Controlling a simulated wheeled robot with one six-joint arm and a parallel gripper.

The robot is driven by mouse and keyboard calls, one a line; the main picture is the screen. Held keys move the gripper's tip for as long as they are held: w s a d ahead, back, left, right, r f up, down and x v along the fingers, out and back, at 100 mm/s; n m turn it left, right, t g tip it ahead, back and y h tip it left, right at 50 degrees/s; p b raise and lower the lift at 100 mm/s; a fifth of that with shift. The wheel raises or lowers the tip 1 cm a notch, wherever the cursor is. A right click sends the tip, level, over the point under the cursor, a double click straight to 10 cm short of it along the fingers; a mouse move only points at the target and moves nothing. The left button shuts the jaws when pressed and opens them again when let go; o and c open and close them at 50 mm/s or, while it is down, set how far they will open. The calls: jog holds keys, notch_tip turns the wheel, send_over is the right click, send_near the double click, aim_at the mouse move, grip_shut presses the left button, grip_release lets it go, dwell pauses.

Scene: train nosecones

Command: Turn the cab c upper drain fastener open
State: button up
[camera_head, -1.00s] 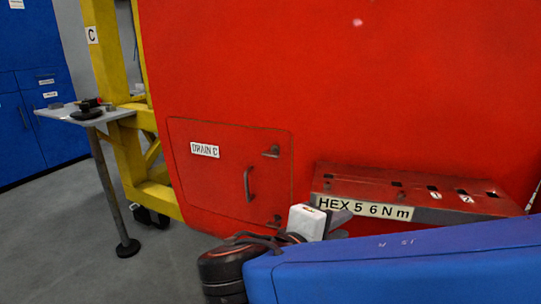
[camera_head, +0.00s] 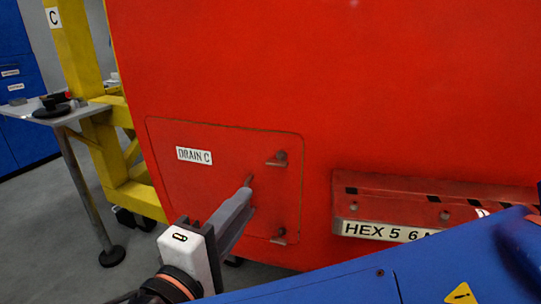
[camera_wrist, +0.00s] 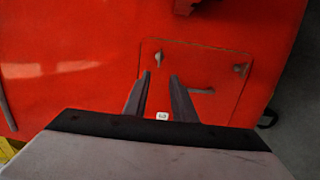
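The red drain panel (camera_head: 185,190), labelled DRAIN C, is on the big red nosecone. Its upper fastener (camera_head: 277,159) is a small grey lever near the top right corner, lying roughly sideways. A matching lower fastener (camera_head: 279,236) is near the bottom right corner. My gripper (camera_head: 249,184) is in front of the panel, below and left of the upper fastener, and hides most of the panel handle. In the wrist view my gripper (camera_wrist: 160,77) is open and empty. The upper fastener (camera_wrist: 158,57) shows just beyond the gap between its fingertips, apparently not touched.
A red tool shelf (camera_head: 400,190) labelled HEX 5 6 sticks out right of the panel. A yellow frame (camera_head: 88,90) and a small grey table (camera_head: 60,117) stand to the left. The handle (camera_wrist: 202,91) shows between the fasteners in the wrist view.

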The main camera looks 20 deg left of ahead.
aim_at(276, 166)
jog(key=w, duration=0.5)
jog(key=w+d, duration=0.1)
jog(key=w, duration=1.1)
jog(key=shift+w+d, duration=0.1)
jog(key=shift+d, duration=0.1)
jog(key=shift+c, duration=0.3)
grip_shut()
